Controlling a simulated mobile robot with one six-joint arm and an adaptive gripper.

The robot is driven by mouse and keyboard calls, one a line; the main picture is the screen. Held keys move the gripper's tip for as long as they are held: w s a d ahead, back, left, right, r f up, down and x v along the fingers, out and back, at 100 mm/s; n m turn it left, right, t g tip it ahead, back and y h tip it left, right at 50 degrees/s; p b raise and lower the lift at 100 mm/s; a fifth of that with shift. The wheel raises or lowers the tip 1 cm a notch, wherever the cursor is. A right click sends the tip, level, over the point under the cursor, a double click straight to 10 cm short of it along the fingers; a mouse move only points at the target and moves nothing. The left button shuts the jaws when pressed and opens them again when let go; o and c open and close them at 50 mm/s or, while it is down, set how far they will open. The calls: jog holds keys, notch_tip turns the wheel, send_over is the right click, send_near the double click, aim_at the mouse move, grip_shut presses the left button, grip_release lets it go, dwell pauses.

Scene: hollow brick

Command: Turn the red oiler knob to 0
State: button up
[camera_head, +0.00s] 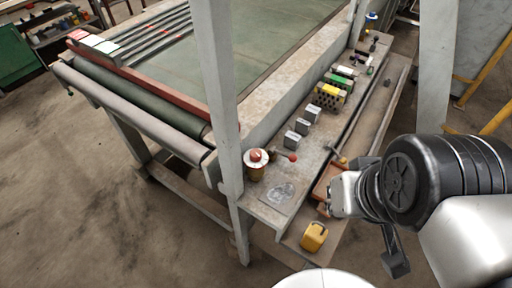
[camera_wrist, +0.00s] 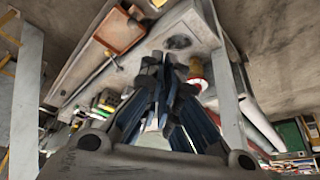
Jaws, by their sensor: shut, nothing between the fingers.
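The oiler (camera_head: 257,169), a small yellowish cup with a pale collar, stands on the near end of the bench beside the grey post in the head view. Its red knob (camera_head: 256,155) is on top; its setting is too small to read.
A red ball-ended lever (camera_head: 292,157) sticks up right of the oiler. Grey blocks (camera_head: 302,127) and coloured connectors (camera_head: 329,95) line the bench behind. A yellow box (camera_head: 314,236) and an orange tray (camera_head: 327,180) lie at the near end. The grey post (camera_head: 219,90) stands close by.

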jog(key=o, duration=0.4)
jog(key=shift+m+g, duration=0.4)
jog(key=shift+g, duration=0.1)
jog(key=w+r, duration=0.1)
jog(key=w+a+r+p, duration=0.1)
jog(key=w, duration=0.1)
jog(key=w+r+p, duration=0.1)
jog(key=shift+w+a+r, duration=0.25)
jog(key=shift+a+r, duration=0.15)
jog(key=shift+o, duration=1.3)
jog(key=w+a+r+g+p, duration=0.1)
jog(key=w+a+r+p, duration=0.1)
jog(key=w, duration=0.3)
jog(key=shift+w+a+m, duration=0.25)
jog(key=shift+w+m, duration=0.05)
jog(key=shift+m, duration=0.1)
jog(key=shift+o, duration=0.3)
jog(key=w+a+m+g+p, duration=0.1)
jog(key=w+a+p, duration=0.1)
jog(key=w, duration=0.3)
jog(key=shift+w+a+r, duration=0.25)
jog(key=shift+a, duration=0.6)
jog(key=m+g+p, duration=0.1)
jog(key=g+p, duration=0.1)
send_over(256, 153)
notch_tip(256, 153, down, 4)
notch_tip(256, 153, down, 17)
jog(key=b, duration=0.3)
jog(key=shift+r+b, duration=0.15)
jog(key=shift+b, duration=0.2)
